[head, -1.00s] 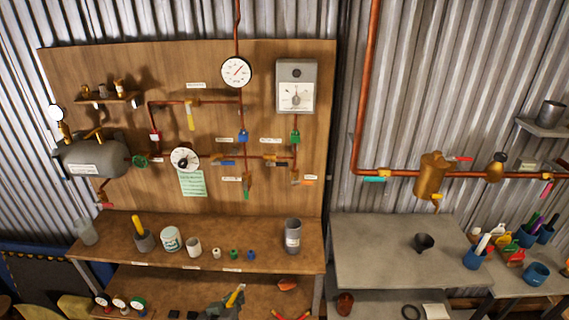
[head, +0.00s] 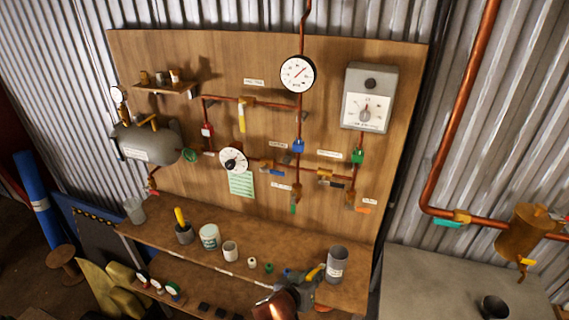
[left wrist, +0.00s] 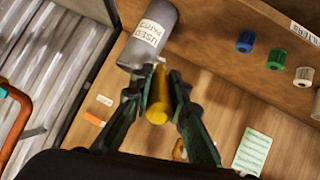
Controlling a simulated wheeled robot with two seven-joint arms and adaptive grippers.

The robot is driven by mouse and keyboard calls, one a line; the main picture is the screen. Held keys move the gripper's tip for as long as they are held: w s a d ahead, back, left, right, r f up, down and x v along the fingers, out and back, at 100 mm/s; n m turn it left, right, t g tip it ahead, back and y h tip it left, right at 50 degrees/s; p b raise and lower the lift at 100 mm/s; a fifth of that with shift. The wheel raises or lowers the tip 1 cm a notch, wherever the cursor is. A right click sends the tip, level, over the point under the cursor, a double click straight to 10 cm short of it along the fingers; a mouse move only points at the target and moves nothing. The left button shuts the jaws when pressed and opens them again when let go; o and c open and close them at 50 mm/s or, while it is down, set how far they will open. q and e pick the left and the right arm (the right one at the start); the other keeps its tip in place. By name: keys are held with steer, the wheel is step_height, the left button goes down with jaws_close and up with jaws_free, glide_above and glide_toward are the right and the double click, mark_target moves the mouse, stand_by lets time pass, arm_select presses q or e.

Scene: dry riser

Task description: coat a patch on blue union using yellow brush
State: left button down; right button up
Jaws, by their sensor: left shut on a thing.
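The blue union (head: 298,146) sits on the copper pipework on the wooden board, below the round gauge. My left gripper (head: 308,278) is shut on the yellow brush (head: 316,272), low in front of the bench shelf, just left of the grey canister. In the left wrist view the yellow brush (left wrist: 157,102) stands between the two fingers of the gripper (left wrist: 160,90); its bristles cannot be made out. The gripper is well below the blue union. My right gripper is not in view.
The grey canister (head: 337,264) stands close to the gripper. Small blue, green and white caps (left wrist: 276,54), a white cup (head: 230,251), a labelled tub (head: 210,237) and a pot with a yellow handle (head: 183,233) line the shelf. Red (head: 207,130) and green (head: 357,156) fittings flank the union.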

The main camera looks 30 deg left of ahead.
arm_select(q)
steer(key=w+a+r+n+t+y+p, duration=0.1)
steer(key=a+r+p, duration=0.5)
steer(key=r, duration=0.4)
steer(key=w+a+r+n+y+p, duration=0.1)
steer(key=a+r+p, duration=0.2)
steer(key=r+p, duration=0.65)
steer(key=w+a+r+t+y+p, duration=0.15)
steer(key=a+r+p, duration=0.4)
steer(key=r, duration=0.65)
steer(key=b+x, duration=0.1)
steer(key=x, duration=0.2)
steer(key=r+x, duration=0.1)
steer(key=x, duration=0.1)
steer(key=shift+w+b, duration=0.4)
steer(key=shift+w, duration=0.2)
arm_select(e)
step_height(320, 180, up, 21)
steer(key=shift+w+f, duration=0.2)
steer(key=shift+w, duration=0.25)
arm_select(q)
steer(key=shift+w+a+r, duration=0.1)
steer(key=shift+w+a, duration=0.1)
steer(key=shift+w, duration=0.6)
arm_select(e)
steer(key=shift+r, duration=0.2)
